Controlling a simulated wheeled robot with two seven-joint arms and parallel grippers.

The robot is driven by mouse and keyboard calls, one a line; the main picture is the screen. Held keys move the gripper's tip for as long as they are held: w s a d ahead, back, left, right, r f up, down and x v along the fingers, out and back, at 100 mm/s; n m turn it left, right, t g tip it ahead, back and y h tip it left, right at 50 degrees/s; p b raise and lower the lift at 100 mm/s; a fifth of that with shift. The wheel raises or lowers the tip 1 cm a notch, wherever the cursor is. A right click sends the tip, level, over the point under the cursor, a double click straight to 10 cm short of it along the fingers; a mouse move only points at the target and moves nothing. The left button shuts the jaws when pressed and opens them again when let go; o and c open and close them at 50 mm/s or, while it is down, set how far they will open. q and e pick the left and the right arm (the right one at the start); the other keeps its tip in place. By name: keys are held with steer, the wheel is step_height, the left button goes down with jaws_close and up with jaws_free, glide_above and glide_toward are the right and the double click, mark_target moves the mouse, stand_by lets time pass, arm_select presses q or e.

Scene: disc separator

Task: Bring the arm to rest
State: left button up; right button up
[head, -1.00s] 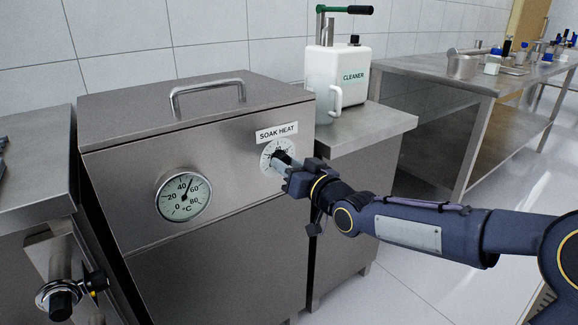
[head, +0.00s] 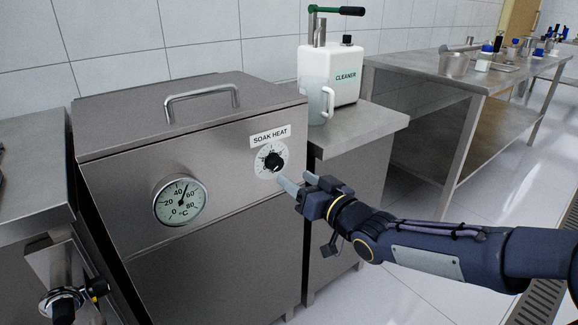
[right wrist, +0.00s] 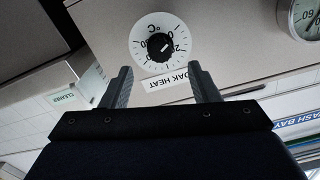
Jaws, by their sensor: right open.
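My right gripper (head: 298,182) is open and empty in the head view, a little below and right of the black SOAK HEAT knob (head: 273,162). A gap shows between the fingertips and the panel. In the right wrist view, both fingers of the right gripper (right wrist: 163,88) stand apart, with the knob (right wrist: 160,47) and its white dial beyond them and nothing between them. The steel soak tank (head: 225,230) carries the knob and a round thermometer (head: 180,200) with its needle a little past 40. My left gripper is not in view.
A white CLEANER jug (head: 340,75) with a green pump handle stands on a steel cabinet (head: 365,130) right of the tank. A steel table (head: 420,72) holds several bottles and a pot. A black-handled valve (head: 62,305) is at lower left. Open floor lies at right.

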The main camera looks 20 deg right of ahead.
steer(key=shift+s+d, duration=0.2)
steer(key=shift+s, duration=0.45)
